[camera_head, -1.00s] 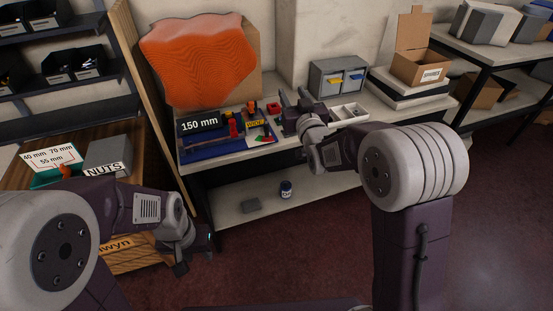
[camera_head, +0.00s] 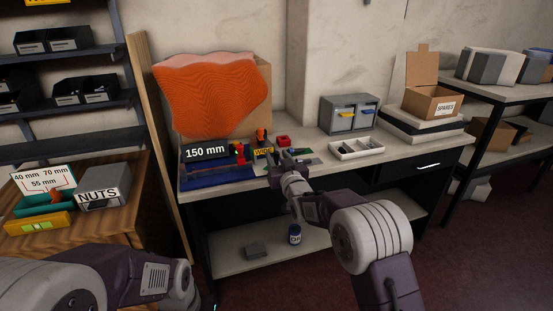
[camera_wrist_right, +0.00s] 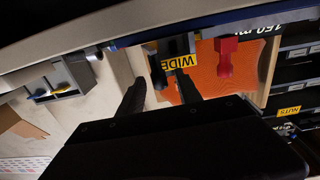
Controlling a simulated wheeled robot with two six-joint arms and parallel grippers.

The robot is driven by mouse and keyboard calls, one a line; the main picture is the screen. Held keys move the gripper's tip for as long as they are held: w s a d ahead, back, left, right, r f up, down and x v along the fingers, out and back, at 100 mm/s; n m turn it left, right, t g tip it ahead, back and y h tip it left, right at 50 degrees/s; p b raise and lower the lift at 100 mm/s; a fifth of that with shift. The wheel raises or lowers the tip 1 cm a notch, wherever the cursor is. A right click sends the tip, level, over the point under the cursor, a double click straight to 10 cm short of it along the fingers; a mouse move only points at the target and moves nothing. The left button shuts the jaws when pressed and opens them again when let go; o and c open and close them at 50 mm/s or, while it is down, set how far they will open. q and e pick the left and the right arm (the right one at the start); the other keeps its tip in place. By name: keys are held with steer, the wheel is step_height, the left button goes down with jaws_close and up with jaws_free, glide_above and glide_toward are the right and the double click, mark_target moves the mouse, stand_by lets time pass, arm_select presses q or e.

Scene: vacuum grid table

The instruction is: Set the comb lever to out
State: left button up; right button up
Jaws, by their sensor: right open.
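A red upright lever (camera_head: 240,153) stands on the blue-based device (camera_head: 218,174) on the bench, left of a yellow WIDE label (camera_head: 263,153). A second orange-red handle (camera_head: 261,136) rises behind the label. No text marks either as the comb lever. In the right wrist view, the picture is upside down, with a red lever (camera_wrist_right: 226,55) beside the WIDE label (camera_wrist_right: 180,62). My right gripper (camera_head: 287,157) is open, just right of the label; its fingers (camera_wrist_right: 160,92) look empty and apart from the red lever. My left arm is at lower left, its fingertips out of view.
A black 150 mm sign (camera_head: 206,152) stands left of the levers. A red block (camera_head: 283,141) lies behind my right gripper. A white divided tray (camera_head: 362,149) and grey drawer unit (camera_head: 347,115) are to the right. An orange rippled sheet (camera_head: 210,95) stands behind.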

steer(key=shift+x, duration=0.8)
jaws_close()
stand_by(0.9)
